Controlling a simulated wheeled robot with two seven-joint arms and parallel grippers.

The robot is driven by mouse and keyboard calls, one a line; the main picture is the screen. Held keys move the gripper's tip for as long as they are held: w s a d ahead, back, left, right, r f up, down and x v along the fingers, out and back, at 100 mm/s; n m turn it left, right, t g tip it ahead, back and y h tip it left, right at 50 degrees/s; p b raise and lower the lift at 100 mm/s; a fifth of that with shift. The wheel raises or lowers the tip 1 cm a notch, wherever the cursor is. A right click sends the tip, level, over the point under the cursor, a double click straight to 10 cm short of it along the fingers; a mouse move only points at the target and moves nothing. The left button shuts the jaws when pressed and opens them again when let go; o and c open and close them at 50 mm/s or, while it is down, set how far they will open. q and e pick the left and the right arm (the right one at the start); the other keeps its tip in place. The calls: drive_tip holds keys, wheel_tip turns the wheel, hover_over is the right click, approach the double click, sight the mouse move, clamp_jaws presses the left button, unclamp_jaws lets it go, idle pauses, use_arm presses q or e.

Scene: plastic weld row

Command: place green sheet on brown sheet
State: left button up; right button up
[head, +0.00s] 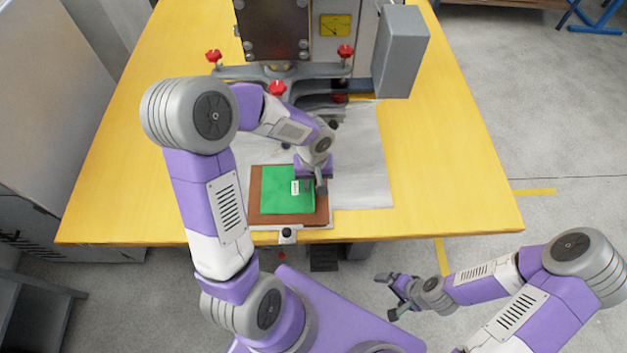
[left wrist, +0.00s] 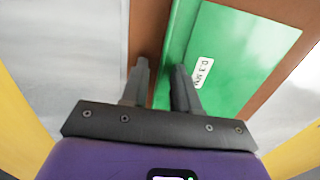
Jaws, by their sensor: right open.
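The green sheet (head: 280,195) lies over the brown sheet (head: 256,219), with brown showing along its left, lower and right sides. It has a small white label. My left gripper (head: 319,187) is low at the green sheet's right edge. In the left wrist view its fingers (left wrist: 161,72) are a little apart, one over the brown sheet (left wrist: 148,35), one in front of the green sheet (left wrist: 240,50). The green edge runs between them; whether they press on it is unclear. My right gripper (head: 392,294) is open and empty, off the table's front edge.
A grey metal plate (head: 362,170) lies under the sheets on the yellow table (head: 450,150). A machine with red knobs (head: 277,88) and a grey box (head: 400,52) stands behind. A small clamp-like part (head: 287,236) sits at the front edge. The table's right side is clear.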

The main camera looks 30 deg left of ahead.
use_arm(q)
drive_tip(key=shift+r, duration=0.25)
wheel_tip(320, 180, up, 12)
drive_tip(key=p, duration=0.4)
drive_tip(key=shift+p, duration=0.3)
